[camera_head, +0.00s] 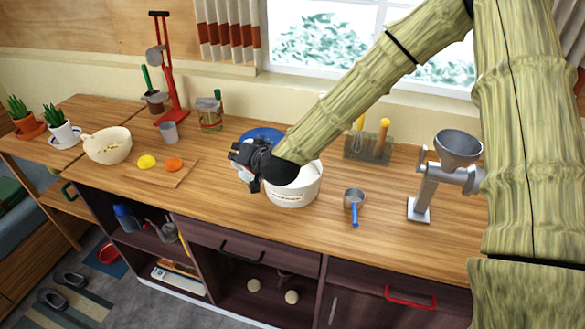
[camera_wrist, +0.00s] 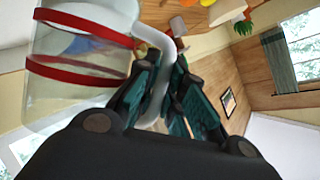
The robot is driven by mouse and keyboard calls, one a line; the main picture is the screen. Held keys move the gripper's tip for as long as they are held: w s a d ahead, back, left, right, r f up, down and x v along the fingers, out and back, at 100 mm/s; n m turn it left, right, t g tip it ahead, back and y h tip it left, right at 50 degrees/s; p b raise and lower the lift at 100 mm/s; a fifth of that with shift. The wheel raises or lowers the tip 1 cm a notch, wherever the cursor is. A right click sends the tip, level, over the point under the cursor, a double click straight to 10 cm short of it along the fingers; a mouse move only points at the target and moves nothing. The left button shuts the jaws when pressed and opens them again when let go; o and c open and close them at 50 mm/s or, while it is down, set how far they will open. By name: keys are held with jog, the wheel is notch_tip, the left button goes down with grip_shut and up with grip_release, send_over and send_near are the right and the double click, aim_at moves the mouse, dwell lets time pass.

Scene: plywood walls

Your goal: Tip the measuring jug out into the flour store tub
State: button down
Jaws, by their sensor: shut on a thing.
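My gripper (camera_head: 250,165) is above the counter at the left edge of the white flour store tub (camera_head: 293,193). The tub stands upright, with a label on its front; my arm hides much of its opening. In the wrist view, my gripper (camera_wrist: 165,95) is shut on the white handle of the measuring jug (camera_wrist: 60,95), which is clear with red bands. The jug looks tipped well over, its white-rimmed end towards the counter side of the picture. Only a pale bit of the jug (camera_head: 244,175) shows in the head view. I cannot see anything pouring, and the tub's contents are hidden.
A blue round thing (camera_head: 262,136) lies behind the tub. A blue-handled scoop (camera_head: 354,202) and a grey grinder (camera_head: 440,175) stand to the right. A board (camera_head: 160,177) with yellow and orange pieces, a grey cup (camera_head: 169,132) and a cream bowl (camera_head: 107,146) are left.

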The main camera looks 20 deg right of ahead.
aim_at(263, 138)
jog(key=shift+w+d+r+m+y+b, duration=0.15)
jog(key=shift+d+r+m+y+b, duration=0.1)
jog(key=shift+d+m+y+b, duration=0.25)
jog(key=shift+w+d+r+m+y+b, duration=0.1)
jog(key=shift+d+r+m+y+b, duration=0.15)
jog(key=shift+d+m+y, duration=0.3)
jog(key=shift+w+d+m+y+b, duration=0.25)
jog(key=shift+d+m+y+b, duration=0.2)
jog(key=shift+d+m+b, duration=0.75)
jog(key=shift+a, duration=0.15)
jog(key=shift+w+d+r+m+y+b, duration=0.15)
jog(key=shift+d+r+m+b, duration=0.15)
jog(key=shift+d, duration=0.25)
jog(key=shift+w+d+r+m+y+b, duration=0.1)
jog(key=shift+d+r+y+b, duration=0.1)
jog(key=shift+d+b, duration=0.25)
jog(key=shift+w+d+r+m+y+b, duration=0.15)
jog(key=shift+d+r+b, duration=0.1)
jog(key=shift+d, duration=0.35)
jog(key=shift+d+b, duration=0.1)
jog(key=shift+b, duration=0.2)
jog(key=shift+w+d+r+m+t+y+b, duration=0.2)
jog(key=shift+d+m+b, duration=0.3)
jog(key=shift+b, duration=0.7)
jog(key=shift+d+r+m+t+y+b, duration=0.1)
jog(key=shift+d+r+m+y+b, duration=0.2)
jog(key=shift+d+b, duration=0.6)
jog(key=shift+w+d+r+m+t+y+b, duration=0.1)
jog(key=shift+d+r+m+y+b, duration=0.2)
jog(key=shift+b, duration=1.15)
